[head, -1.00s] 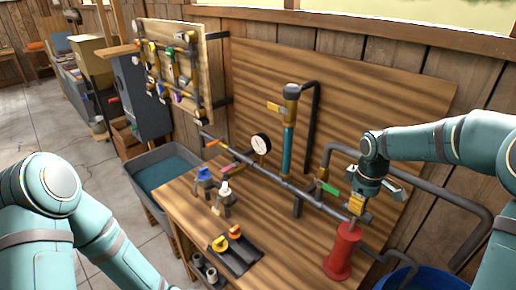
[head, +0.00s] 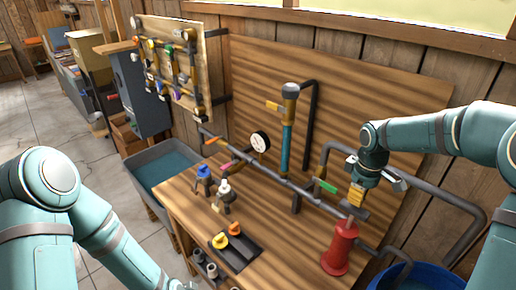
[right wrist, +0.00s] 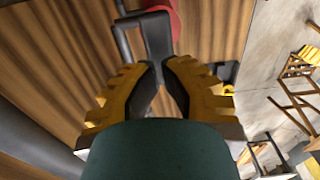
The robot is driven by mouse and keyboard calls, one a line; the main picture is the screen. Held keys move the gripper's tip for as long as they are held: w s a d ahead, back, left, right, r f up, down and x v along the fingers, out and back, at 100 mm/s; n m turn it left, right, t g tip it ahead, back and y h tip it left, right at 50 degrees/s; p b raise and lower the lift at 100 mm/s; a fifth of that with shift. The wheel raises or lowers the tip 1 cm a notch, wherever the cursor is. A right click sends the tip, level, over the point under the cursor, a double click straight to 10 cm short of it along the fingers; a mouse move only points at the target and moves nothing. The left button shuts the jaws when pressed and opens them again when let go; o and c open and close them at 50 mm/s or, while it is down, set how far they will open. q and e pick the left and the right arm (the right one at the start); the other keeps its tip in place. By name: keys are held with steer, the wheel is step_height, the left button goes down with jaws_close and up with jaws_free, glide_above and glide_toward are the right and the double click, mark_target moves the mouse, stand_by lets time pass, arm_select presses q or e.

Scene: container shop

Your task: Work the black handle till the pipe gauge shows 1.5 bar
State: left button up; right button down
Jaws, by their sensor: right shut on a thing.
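The red hand pump (head: 339,250) stands upright at the right front of the bench, and its red body shows at the top of the right wrist view (right wrist: 166,12). My right gripper (head: 355,198) is above the pump. Its yellow fingers (right wrist: 158,88) are shut on the black handle (right wrist: 157,38), a dark loop beside the red body. The part of the handle between the fingers is hidden. The round white pipe gauge (head: 260,142) sits on the grey pipe, left of the pump; its reading is too small to tell.
A grey pipe (head: 270,178) with coloured valve levers crosses the bench (head: 185,208). A blue-green upright cylinder (head: 287,145) stands behind it. Clamps and a dark tray (head: 240,256) lie at the front. A blue tub (head: 425,277) is right of the pump.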

arm_select(q)
steer(key=shift+r, duration=0.1)
stand_by(0.6)
arm_select(e)
steer(key=shift+f, duration=0.2)
arm_select(q)
steer(key=shift+f+b, duration=2.6)
steer(key=shift+f, duration=0.05)
arm_select(e)
steer(key=shift+f, duration=3.8)
step_height(320, 180, up, 8)
steer(key=p, duration=0.6)
arm_select(q)
step_height(320, 180, up, 6)
